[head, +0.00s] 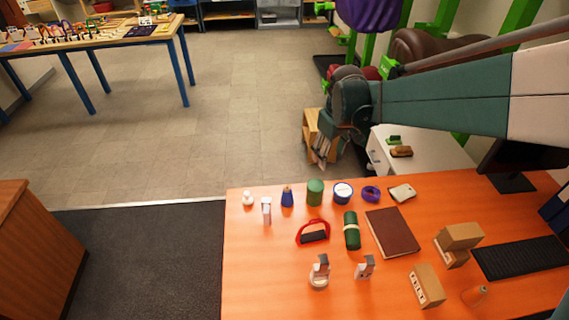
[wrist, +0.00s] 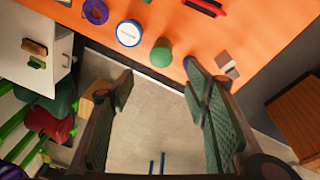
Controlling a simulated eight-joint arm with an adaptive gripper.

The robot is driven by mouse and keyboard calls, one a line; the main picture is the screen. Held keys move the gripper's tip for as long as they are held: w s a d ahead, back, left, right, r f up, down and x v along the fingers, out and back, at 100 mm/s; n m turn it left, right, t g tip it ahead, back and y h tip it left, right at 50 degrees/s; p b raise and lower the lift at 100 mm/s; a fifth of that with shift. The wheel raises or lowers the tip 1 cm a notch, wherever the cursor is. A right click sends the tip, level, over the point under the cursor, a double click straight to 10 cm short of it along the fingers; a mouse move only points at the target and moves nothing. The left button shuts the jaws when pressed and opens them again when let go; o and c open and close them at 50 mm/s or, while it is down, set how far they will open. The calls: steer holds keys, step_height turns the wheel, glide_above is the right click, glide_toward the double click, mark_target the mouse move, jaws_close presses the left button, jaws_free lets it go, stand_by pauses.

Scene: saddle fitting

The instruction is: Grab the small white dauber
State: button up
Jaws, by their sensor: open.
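Which item is the dauber is not certain. A small white knobbed piece (head: 248,198) stands at the far left corner of the orange table (head: 255,285), and looks the likeliest. A white upright piece with a grey top (head: 266,211) stands just in front of it. It seems to show in the wrist view as a white and grey piece (wrist: 226,62) near the table edge, right of my gripper. My gripper (head: 322,152) is open and empty, beyond the table's far edge and apart from all the items. Its two fingers (wrist: 157,80) are spread wide over bare floor in the wrist view.
A blue bottle (head: 287,197), green cylinder (head: 315,192), blue-and-white roll (head: 343,193) and purple ring (head: 371,193) line the far edge. A red-handled brush (head: 313,233), green roll (head: 352,231) and brown book (head: 392,232) lie nearer. The table's front left is clear.

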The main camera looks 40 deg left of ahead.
steer(key=s+a+f+n, duration=0.25)
steer(key=a+f, duration=0.25)
steer(key=a, duration=0.3)
steer(key=s+a+f+n, duration=0.1)
steer(key=s+a+f, duration=0.2)
steer(key=a+f, duration=0.3)
steer(key=n+g+h, duration=0.1)
steer(key=n+g, duration=0.1)
steer(key=n, duration=0.1)
glide_toward(246, 192)
steer(key=f, duration=0.5)
steer(key=shift+s+d, duration=0.15)
steer(key=shift+s, duration=0.25)
steer(key=shift+f, duration=0.15)
steer(key=shift+f, duration=1.2)
steer(key=shift+w+f, duration=0.2)
steer(key=shift+f, duration=2.45)
steer(key=shift+c, duration=0.5)
